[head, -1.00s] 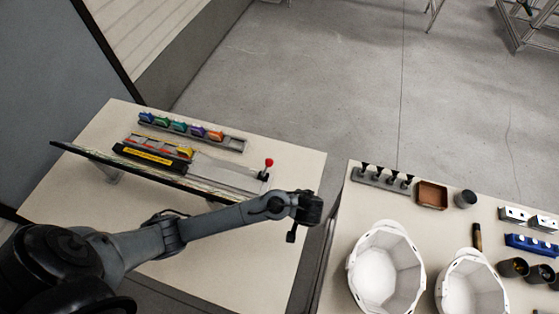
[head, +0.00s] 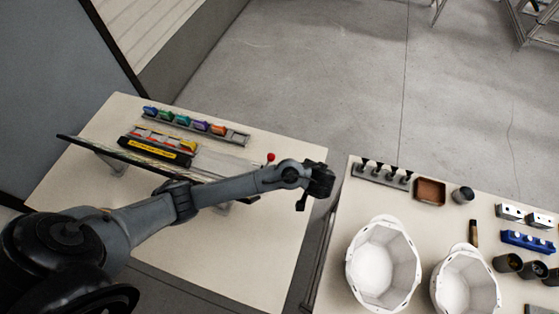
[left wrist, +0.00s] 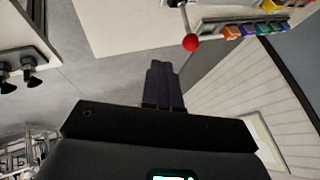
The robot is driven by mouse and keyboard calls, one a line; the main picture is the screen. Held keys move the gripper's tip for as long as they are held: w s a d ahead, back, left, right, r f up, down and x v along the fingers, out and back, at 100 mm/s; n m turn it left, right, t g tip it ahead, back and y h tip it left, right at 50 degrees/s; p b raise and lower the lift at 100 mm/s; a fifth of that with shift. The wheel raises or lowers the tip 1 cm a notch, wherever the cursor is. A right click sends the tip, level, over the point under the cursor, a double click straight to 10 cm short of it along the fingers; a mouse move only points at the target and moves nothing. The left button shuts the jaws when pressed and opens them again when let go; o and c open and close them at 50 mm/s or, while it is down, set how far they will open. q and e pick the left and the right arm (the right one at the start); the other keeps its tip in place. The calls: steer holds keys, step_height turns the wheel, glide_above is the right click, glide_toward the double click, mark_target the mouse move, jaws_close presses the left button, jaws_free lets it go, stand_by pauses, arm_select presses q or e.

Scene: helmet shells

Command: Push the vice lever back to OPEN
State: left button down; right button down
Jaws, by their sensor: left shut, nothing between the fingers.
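The vice lever's red ball knob (head: 271,156) stands at the right end of a grey fixture (head: 225,162) on the left table. My left forearm hides part of that fixture and the lever's foot. The left wrist view also shows the red knob (left wrist: 190,43) on its thin rod, above and right of the fingertips. My left gripper (head: 301,204) is right of and nearer than the knob, above the table's right edge, apart from the lever. Its fingers (left wrist: 160,66) are shut and empty. My right gripper is not in view.
Coloured clips sit in a rack (head: 190,125) behind the fixture, beside a black-yellow labelled bar (head: 155,151). A long dark-edged panel (head: 110,153) stands in front. A gap separates the right table, which holds white helmet shells (head: 384,265), a brown tray (head: 430,191) and cups.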

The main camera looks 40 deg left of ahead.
arm_select(q)
steer(key=w+a+f, duration=0.1)
steer(key=a+f, duration=0.6)
steer(key=a, duration=0.2)
steer(key=shift+w+p, duration=0.3)
steer(key=shift+p, duration=0.15)
